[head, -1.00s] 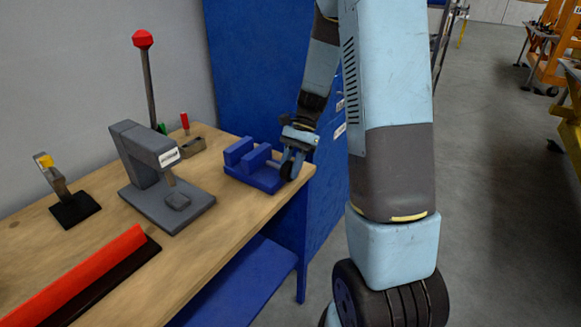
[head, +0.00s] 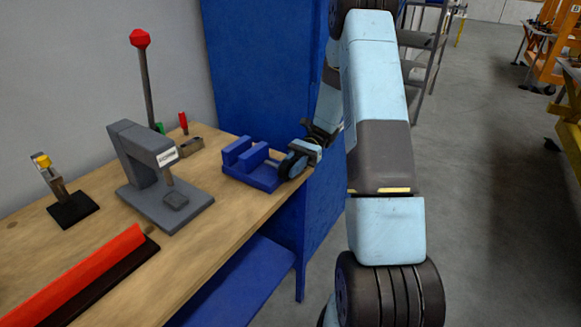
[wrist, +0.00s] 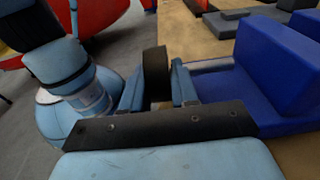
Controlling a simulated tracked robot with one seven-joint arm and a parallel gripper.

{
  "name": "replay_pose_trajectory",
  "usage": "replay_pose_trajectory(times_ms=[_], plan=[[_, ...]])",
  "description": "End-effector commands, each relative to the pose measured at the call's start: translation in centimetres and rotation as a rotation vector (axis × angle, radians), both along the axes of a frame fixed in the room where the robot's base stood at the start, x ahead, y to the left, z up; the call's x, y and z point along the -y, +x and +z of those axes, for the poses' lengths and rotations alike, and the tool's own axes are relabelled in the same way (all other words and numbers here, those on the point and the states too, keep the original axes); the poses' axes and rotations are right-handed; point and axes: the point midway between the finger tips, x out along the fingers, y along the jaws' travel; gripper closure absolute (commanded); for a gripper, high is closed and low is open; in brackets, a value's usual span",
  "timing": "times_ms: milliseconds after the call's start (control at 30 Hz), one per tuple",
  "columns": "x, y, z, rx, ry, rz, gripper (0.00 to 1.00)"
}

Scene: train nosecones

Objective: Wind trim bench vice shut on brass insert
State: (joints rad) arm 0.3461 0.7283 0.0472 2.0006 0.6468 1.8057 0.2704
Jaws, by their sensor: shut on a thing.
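The blue bench vice (head: 262,180) sits at the right end of the wooden bench, with a gap showing between its two upright jaws. It also fills the right of the wrist view (wrist: 255,85). Its black handwheel (head: 288,166) is on its right side. My gripper (head: 302,153) is at that wheel. In the wrist view the two light blue fingers of my gripper (wrist: 157,88) stand on either side of the dark wheel rim (wrist: 155,66), shut on it. I cannot make out a brass insert between the jaws.
A grey press (head: 158,180) with a red-knobbed lever stands left of the vice. A red bar on a dark base (head: 85,275) lies along the bench front. A tall blue cabinet (head: 255,70) stands close behind the vice.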

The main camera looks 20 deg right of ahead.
Motion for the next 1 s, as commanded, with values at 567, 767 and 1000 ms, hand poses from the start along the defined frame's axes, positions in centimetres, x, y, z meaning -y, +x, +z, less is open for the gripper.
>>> replay_pose_trajectory(times_ms=[567, 767, 1000], plan=[[-0.03, 0.21, -0.21, -0.083, 0.120, -0.003, 1.00], [-0.04, 0.21, -0.21, -0.083, 0.120, -0.003, 1.00], [-0.03, 0.15, -0.22, -0.084, 0.119, -0.002, 0.58]])
